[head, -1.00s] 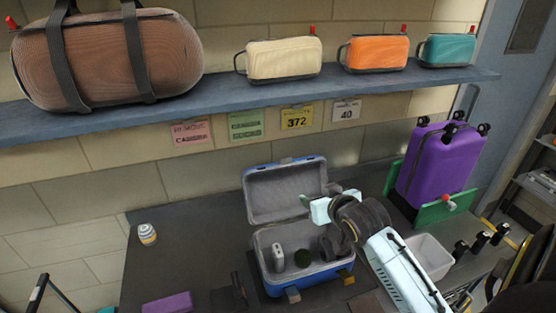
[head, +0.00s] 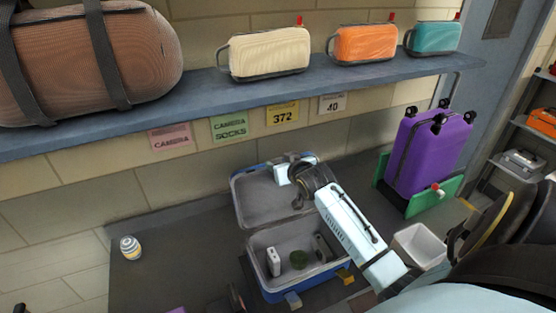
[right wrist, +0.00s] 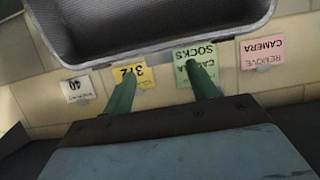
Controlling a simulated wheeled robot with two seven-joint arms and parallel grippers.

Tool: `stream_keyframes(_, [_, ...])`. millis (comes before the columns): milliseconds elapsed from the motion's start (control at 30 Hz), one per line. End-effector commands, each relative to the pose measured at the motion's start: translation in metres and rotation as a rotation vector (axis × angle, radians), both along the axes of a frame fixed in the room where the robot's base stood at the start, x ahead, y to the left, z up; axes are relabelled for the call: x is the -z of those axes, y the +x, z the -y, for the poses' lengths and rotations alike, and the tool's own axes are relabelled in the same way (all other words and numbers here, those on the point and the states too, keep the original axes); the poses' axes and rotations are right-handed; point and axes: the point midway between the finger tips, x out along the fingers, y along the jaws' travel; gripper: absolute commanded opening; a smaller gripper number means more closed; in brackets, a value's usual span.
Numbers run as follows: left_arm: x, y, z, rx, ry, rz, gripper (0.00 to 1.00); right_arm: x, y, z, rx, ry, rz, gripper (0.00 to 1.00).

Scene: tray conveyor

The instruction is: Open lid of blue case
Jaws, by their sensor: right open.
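The blue case (head: 258,285) stands open on the dark counter, with a white item (head: 274,262), a round dark green item (head: 298,259) and a dark item inside. Its grey-lined lid (head: 255,203) is raised and tilted back toward the wall. My right gripper (head: 293,165) is at the lid's upper right, its fingers mostly hidden in the head view. In the right wrist view its two green fingers (right wrist: 161,88) are apart and empty, with the lid's grey lining (right wrist: 150,22) just beyond. I cannot tell whether they touch it. My left gripper is not clearly visible.
A shelf (head: 210,97) with several bags runs above the case. A purple suitcase (head: 425,150) and a white bin (head: 420,245) stand to the right. A striped round object (head: 130,247) sits left, with clear counter between it and the case.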

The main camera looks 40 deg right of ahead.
Motion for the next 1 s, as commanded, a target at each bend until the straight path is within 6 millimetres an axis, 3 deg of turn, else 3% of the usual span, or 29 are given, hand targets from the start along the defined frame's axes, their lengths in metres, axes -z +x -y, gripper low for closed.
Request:
stream_keyframes(300, [-0.003, -0.005, -0.001, 0.000, 0.001, -0.009, 0.36, 0.011, 0.027, 0.009, 0.000, -0.001, 0.001, 0.58])
stream_keyframes(700, [-0.003, -0.015, -0.001, 0.000, 0.002, -0.024, 0.36, 0.013, 0.030, 0.010, 0.000, -0.001, 0.000, 0.58])
stream_keyframes(1000, [-0.003, -0.012, -0.001, 0.000, 0.003, -0.021, 0.36, 0.013, 0.030, 0.010, 0.000, -0.001, 0.000, 0.19])
